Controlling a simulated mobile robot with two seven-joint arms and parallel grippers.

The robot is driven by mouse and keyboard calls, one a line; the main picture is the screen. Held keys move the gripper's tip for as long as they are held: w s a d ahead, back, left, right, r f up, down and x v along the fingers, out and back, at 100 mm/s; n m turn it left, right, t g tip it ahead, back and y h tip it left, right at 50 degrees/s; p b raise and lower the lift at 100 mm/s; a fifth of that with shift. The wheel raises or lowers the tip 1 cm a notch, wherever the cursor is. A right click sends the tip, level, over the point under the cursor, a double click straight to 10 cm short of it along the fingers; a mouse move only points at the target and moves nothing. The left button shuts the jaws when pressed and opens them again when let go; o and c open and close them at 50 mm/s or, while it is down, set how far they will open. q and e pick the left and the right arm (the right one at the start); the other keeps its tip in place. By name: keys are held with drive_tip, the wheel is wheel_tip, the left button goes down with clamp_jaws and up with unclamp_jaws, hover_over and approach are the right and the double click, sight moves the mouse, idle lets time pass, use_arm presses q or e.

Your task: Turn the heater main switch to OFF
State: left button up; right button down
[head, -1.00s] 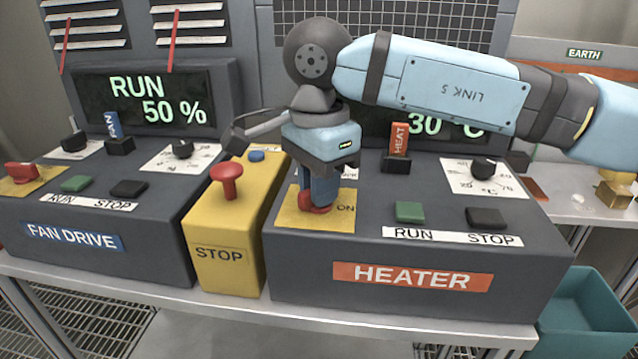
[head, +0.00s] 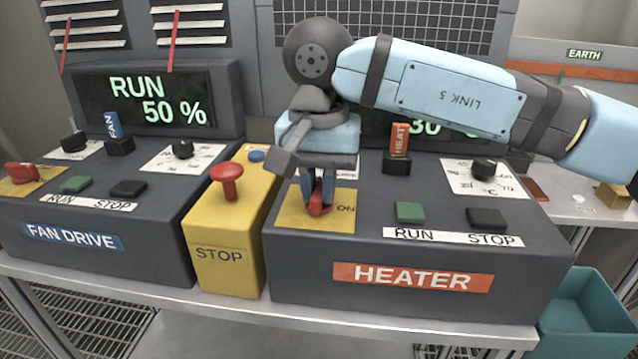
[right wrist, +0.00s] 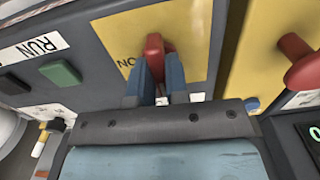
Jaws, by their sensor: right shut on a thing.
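The heater main switch is a red handle (head: 319,209) on a yellow plate (head: 290,217) at the left of the heater console (head: 310,265). The word ON is printed right of the handle. My right gripper (head: 318,198) points down and is shut on the handle, one blue finger on each side. The handle points toward the console's front edge, not at ON. In the right wrist view the red handle (right wrist: 155,46) sits between the two fingertips, and its lower part is hidden. My left gripper is not in view.
A red stop button (head: 227,175) on a yellow box stands just left of the heater console. Green run (head: 410,212) and black stop (head: 486,218) buttons are to the right. A heater tag (head: 400,139) stands behind. The fan drive console (head: 120,235) is further left.

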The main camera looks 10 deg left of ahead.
sight(319, 187)
drive_tip(key=shift+n, duration=0.3)
drive_tip(key=c, duration=1.1)
unclamp_jaws()
use_arm(q)
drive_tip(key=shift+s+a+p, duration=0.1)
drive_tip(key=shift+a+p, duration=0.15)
drive_tip(key=shift+p, duration=0.9)
use_arm(e)
wheel_tip(319, 187, up, 14)
drive_tip(key=shift+f, duration=0.1)
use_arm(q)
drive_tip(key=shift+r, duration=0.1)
